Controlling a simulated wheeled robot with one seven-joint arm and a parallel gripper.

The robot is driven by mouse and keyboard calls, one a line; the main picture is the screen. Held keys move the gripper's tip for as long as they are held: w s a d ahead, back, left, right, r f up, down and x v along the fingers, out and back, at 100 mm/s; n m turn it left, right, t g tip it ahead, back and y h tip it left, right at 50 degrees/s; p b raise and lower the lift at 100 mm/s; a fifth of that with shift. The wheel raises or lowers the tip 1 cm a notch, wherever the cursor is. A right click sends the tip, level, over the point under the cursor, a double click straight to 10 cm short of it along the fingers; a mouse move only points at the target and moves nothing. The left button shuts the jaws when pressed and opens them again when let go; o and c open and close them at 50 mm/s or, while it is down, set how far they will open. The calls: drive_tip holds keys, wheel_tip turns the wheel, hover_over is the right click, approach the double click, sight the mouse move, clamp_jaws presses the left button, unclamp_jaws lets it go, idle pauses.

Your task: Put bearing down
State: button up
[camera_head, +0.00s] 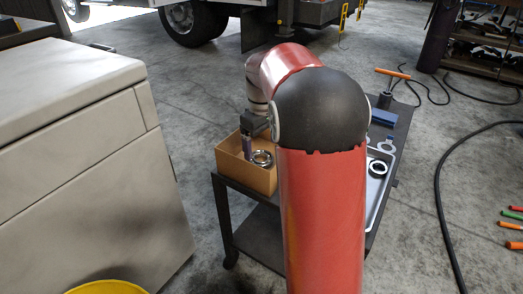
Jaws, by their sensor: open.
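A shiny metal ring-shaped bearing (262,158) lies inside the open brown box (252,179), near its right wall. My gripper (247,152) reaches down into the box, just left of the bearing. It is open, and nothing shows between its fingers. Whether a finger touches the bearing is too small to tell. Another ring (378,168) lies in the metal tray (372,204) on the right of the cart. My arm hides the middle of the cart.
The box stands on a dark cart (258,219). A blue block (383,117), a flat grey part (387,145) and an orange-handled tool (391,73) are at the cart's back right. A white cabinet (88,140) stands left. Cables lie on the floor at right.

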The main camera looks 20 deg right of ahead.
wheel_tip(320, 180, up, 8)
drive_tip(key=p, duration=0.1)
drive_tip(key=s+a+r+m+t, duration=0.25)
drive_tip(key=s+a, duration=0.35)
drive_tip(key=s, duration=0.6)
drive_tip(key=s+a+f+m+t, duration=0.1)
drive_tip(key=s+a+f, duration=0.1)
drive_tip(key=s, duration=0.4)
drive_tip(key=s+a+f+m+t, duration=0.1)
drive_tip(key=s+a+f+t, duration=0.1)
drive_tip(key=s, duration=0.5)
drive_tip(key=shift+s+a+f, duration=0.25)
drive_tip(key=shift+f, duration=0.65)
